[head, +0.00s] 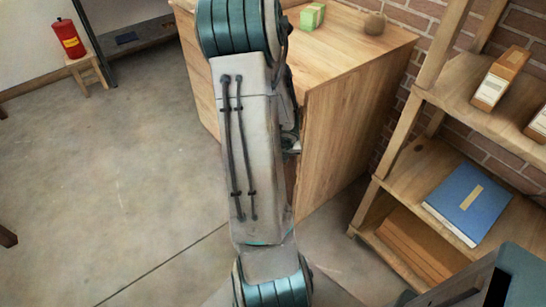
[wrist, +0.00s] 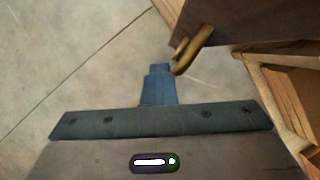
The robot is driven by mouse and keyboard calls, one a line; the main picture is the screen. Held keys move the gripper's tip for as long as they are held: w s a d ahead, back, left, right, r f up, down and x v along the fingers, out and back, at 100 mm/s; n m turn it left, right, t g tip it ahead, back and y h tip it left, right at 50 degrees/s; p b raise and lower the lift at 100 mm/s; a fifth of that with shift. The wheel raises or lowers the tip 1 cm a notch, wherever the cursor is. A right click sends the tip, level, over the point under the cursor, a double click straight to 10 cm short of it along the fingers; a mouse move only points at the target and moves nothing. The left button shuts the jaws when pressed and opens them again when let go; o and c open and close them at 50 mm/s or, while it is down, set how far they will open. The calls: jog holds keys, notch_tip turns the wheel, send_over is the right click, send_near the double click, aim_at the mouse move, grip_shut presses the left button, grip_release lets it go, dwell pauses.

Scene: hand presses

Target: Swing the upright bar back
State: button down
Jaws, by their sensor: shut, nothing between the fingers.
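My gripper (wrist: 159,70) shows in the wrist view with its fingers together and nothing between them. A short brass-coloured bar (wrist: 194,48) stands out from a dark brown wooden edge, just right of and beyond the fingertips. I cannot tell whether the fingertips touch it; a narrow gap seems to show. It may be the upright bar, but I see only part of it and cannot tell how it is hinged. In the head view my arm covers the middle, hiding my gripper and this bar.
A wooden cabinet (head: 345,130) stands behind my arm, with a green box (head: 312,16) and a small brown pot (head: 374,23) on top. Wooden shelves (head: 425,155) at the right hold a blue book (head: 468,200). A red canister (head: 69,40) is far left.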

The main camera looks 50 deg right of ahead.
jog(key=shift+w+d+r+m, duration=0.1)
jog(key=shift+w+d+m, duration=0.1)
jog(key=shift+d+m, duration=0.4)
dwell(0.4)
jog(key=shift+w, duration=0.2)
dwell(1.6)
dwell(0.8)
jog(key=s+a+r+p, duration=0.3)
jog(key=a+r+p, duration=0.2)
jog(key=a+r, duration=0.2)
jog(key=shift+d+p+v, duration=0.25)
jog(key=shift+p+v, duration=0.05)
jog(key=shift+v, duration=0.8)
